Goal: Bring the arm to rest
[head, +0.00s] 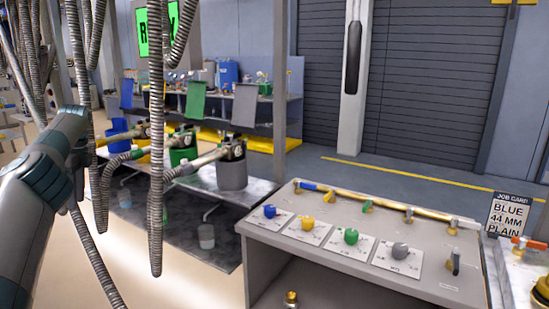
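My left arm enters from the left edge, grey with dark teal joints. Its far end, with my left gripper (82,146), is partly hidden behind hanging ribbed hoses. I cannot make out its fingers, so I cannot tell whether it is open or shut. No held thing shows there. The arm end is apart from the grey bench at the right. My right gripper is not in view.
Ribbed hoses (156,150) hang close around my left arm. A grey bench (275,248) carries blue, yellow, green and grey knobs and a brass pipe. A job card (510,214) reads "BLUE 44 MM PLAIN". Nozzles rest over blue, green and grey buckets (232,175) behind.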

